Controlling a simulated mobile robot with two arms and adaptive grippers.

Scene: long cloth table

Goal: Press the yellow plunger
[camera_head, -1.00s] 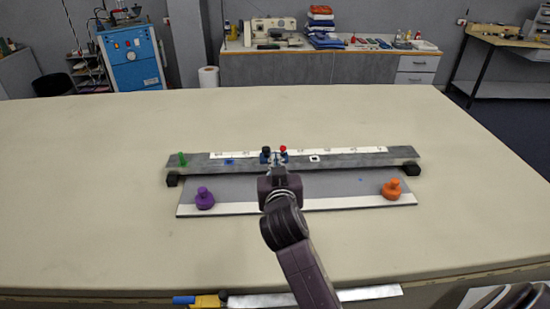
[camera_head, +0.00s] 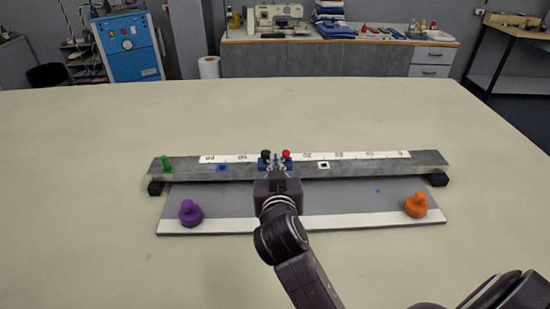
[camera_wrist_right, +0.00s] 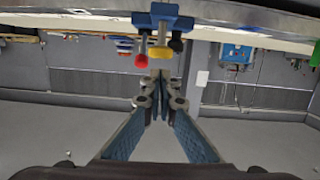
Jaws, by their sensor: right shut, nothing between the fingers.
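A blue block (camera_head: 263,164) sits on the grey rail about mid-length. It carries a black knob (camera_head: 265,154) and a red knob (camera_head: 287,154). In the upside-down right wrist view the blue block (camera_wrist_right: 160,17) holds a red plunger (camera_wrist_right: 141,60), the yellow plunger (camera_wrist_right: 159,53) in the middle and a black plunger (camera_wrist_right: 176,44). My right gripper (camera_head: 276,163) points at the block's middle from the near side and hides the yellow plunger in the head view. Its closed, empty fingertips (camera_wrist_right: 160,76) show close to the yellow plunger; contact cannot be told.
The long grey rail (camera_head: 370,166) with a white number scale rests on black feet. A green peg (camera_head: 167,165) stands at its left end. A purple knob (camera_head: 190,213) and an orange knob (camera_head: 416,205) sit on the grey plate in front. The surrounding table (camera_head: 80,210) is clear.

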